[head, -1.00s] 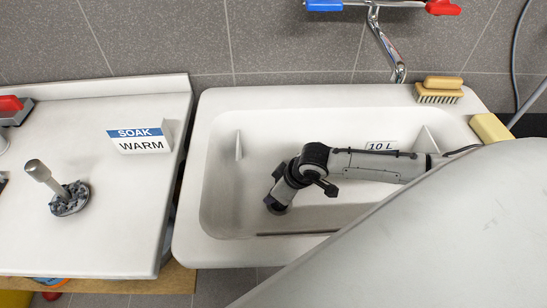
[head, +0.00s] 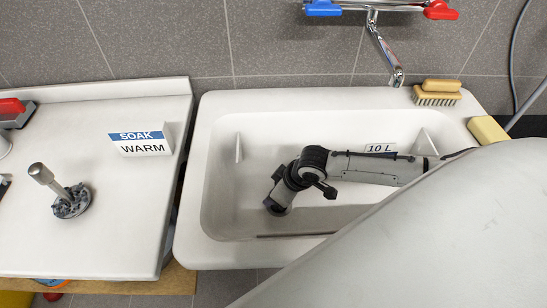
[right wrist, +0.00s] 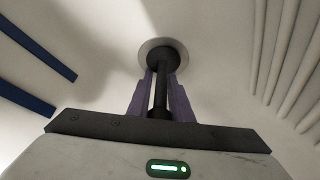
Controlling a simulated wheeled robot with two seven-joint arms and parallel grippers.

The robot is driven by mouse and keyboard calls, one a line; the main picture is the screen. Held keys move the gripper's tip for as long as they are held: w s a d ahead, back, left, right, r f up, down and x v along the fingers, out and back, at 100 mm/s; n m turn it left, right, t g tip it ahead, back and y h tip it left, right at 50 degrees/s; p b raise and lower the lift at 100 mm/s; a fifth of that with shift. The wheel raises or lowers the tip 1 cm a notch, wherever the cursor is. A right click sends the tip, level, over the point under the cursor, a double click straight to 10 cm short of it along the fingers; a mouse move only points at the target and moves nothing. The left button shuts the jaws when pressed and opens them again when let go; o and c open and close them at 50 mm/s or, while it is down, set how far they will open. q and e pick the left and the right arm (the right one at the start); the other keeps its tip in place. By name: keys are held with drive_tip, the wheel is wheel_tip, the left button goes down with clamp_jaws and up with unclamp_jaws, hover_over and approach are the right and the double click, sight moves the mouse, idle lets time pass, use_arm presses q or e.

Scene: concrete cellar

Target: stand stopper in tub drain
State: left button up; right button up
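The white tub (head: 217,104) fills the middle of the head view, with my right arm reaching down into its left part. In the right wrist view, my right gripper (right wrist: 162,82) has its purple fingers close on both sides of the stopper's (right wrist: 160,95) black stem and looks shut on it. The stopper's round black end is at the drain (right wrist: 145,46), whose pale metal ring shows around it. Whether it is fully seated I cannot tell. In the head view my right arm hides the stopper and drain. My left gripper is not in view.
A white counter (head: 105,235) at the left bears a SOAK WARM sign (head: 140,141) and a metal-handled dark round piece (head: 70,200). A brush (head: 437,93) and a yellow block (head: 488,129) lie on the tub's rim. The tap (head: 384,45) hangs over the back.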

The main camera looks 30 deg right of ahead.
drive_tip(key=o, duration=0.5)
drive_tip(key=shift+a, duration=0.1)
drive_tip(key=p+v, duration=0.1)
drive_tip(key=v, duration=0.9)
drive_tip(key=shift+r, duration=0.15)
